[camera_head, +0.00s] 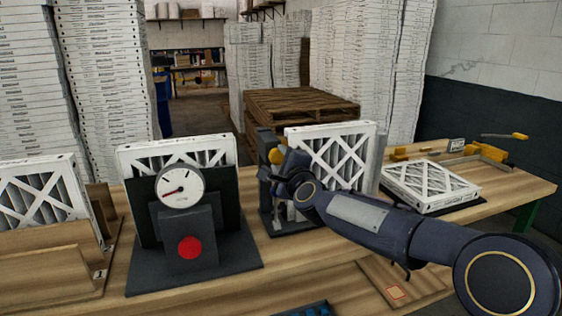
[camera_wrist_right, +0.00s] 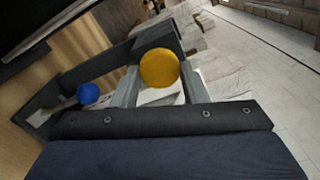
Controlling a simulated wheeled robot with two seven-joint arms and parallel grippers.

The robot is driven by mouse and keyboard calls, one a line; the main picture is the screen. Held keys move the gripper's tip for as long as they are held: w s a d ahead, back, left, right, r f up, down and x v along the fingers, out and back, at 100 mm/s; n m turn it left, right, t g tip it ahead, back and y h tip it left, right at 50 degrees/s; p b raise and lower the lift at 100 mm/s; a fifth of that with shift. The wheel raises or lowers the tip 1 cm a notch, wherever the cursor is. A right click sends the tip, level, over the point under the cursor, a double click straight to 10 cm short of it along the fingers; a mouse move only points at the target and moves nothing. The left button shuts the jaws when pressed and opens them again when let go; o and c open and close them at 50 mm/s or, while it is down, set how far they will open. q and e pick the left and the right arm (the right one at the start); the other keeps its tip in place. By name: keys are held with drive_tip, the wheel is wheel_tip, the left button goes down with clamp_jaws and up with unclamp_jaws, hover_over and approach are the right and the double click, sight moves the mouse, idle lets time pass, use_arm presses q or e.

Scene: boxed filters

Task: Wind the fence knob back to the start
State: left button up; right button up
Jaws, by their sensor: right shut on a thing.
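The fence fixture (camera_head: 266,222) is a dark stand on the bench, with a white-framed filter (camera_head: 331,158) upright at it. A round yellow knob (camera_head: 276,156) sits at its upper left. In the right wrist view the yellow knob (camera_wrist_right: 159,68) is between the two grey fingers of my right gripper (camera_wrist_right: 160,88), which is shut on it. My right gripper (camera_head: 284,168) reaches the fixture from the right in the head view, and the arm hides part of the fixture. A blue knob (camera_wrist_right: 88,93) shows lower on the fixture in the wrist view. My left gripper is out of view.
A dark gauge stand with a dial (camera_head: 180,186) and a red button (camera_head: 190,247) stands to the left, with a filter (camera_head: 135,156) behind it. Wooden holders (camera_head: 50,280) are at far left. A flat filter (camera_head: 430,186) and yellow-handled tools (camera_head: 494,153) lie at right.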

drive_tip(key=n, duration=0.4)
drive_tip(key=shift+n, duration=0.4)
drive_tip(key=n+p, duration=0.1)
drive_tip(key=n, duration=0.4)
drive_tip(key=shift+r, duration=0.1)
drive_tip(key=n, duration=0.5)
drive_tip(key=shift+a+n+p, duration=0.1)
drive_tip(key=shift+n+p, duration=0.2)
drive_tip(key=shift+n, duration=0.1)
drive_tip(key=n, duration=0.4)
drive_tip(key=shift+n, duration=0.3)
drive_tip(key=n, duration=0.3)
drive_tip(key=shift+s+a+n+b, duration=0.1)
drive_tip(key=shift+n+b, duration=0.2)
drive_tip(key=n, duration=0.1)
drive_tip(key=n+b, duration=0.1)
drive_tip(key=shift+f+n, duration=0.2)
drive_tip(key=shift+n, duration=0.1)
drive_tip(key=n+b, duration=0.2)
drive_tip(key=n, duration=0.1)
drive_tip(key=shift+n, duration=0.4)
drive_tip(key=shift+n+b, duration=1.2)
drive_tip(key=shift+n, duration=0.6)
